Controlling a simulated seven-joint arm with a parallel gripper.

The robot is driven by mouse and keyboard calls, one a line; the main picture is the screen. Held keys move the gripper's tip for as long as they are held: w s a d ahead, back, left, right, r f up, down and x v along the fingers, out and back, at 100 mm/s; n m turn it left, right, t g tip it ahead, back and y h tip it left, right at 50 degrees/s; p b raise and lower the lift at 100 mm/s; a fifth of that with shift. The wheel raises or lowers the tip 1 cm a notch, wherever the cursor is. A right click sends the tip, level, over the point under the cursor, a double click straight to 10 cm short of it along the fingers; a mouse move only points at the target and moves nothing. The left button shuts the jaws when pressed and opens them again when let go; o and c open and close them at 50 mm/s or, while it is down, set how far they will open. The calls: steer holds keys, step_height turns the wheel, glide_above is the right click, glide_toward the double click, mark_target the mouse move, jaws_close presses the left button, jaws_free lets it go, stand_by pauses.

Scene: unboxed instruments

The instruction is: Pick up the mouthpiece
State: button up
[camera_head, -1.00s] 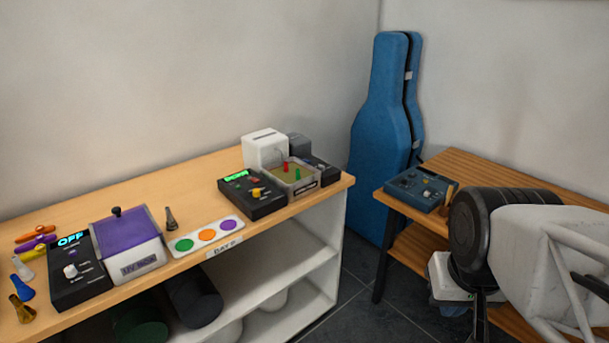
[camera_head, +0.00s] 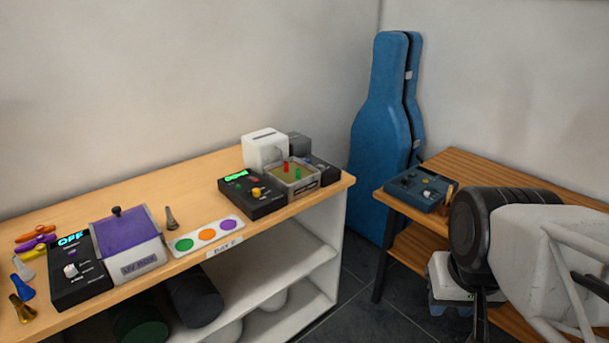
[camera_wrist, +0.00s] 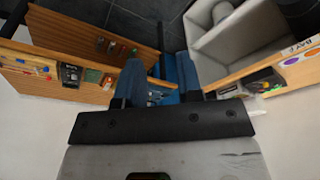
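Several small mouthpiece-like pieces stand on the wooden shelf top. A dark bronze mouthpiece (camera_head: 171,218) stands upright between the purple-lidded box and the colour-dot card. A brass mouthpiece (camera_head: 22,309) and a blue mouthpiece (camera_head: 22,287) are at the far left by the front edge. I cannot tell which one the task names. My gripper (camera_wrist: 158,72) shows in the wrist view with its two fingers apart and nothing seen between them. It is away from these pieces. In the head view its fingers are not visible.
On the shelf top (camera_head: 130,190) are an OFF control box (camera_head: 80,278), a purple-lidded box (camera_head: 128,245), a colour-dot card (camera_head: 205,236) and a black device (camera_head: 252,195). Blue instrument cases (camera_head: 380,140) stand in the corner. A wooden table (camera_head: 480,170) holds a blue device (camera_head: 420,188).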

steer(key=shift+o, duration=0.8)
steer(key=w+a+m+y, duration=0.3)
steer(key=w+a+m, duration=0.15)
steer(key=w, duration=0.55)
steer(key=w+a+m+y, duration=0.25)
steer(key=w+a, duration=0.25)
steer(key=w, duration=0.6)
steer(key=w+a+m+y, duration=0.3)
steer(key=w+a+m, duration=0.15)
steer(key=w, duration=0.55)
steer(key=w+a+f+m+t+y, duration=0.1)
steer(key=w+a+f+m, duration=0.15)
steer(key=w, duration=0.45)
steer(key=w+a+f+m+t+y, duration=0.1)
steer(key=w+a+m, duration=0.15)
steer(key=w, duration=0.35)
steer(key=m+t+y, duration=0.2)
steer(key=m, duration=0.5)
glide_toward(298, 178)
steer(key=a+r, duration=0.1)
steer(key=w+a+r, duration=0.1)
steer(key=shift+w+a+r+h, duration=0.1)
steer(key=shift+a+r+h, duration=0.15)
steer(key=shift+r, duration=0.15)
steer(key=shift+x, duration=1.25)
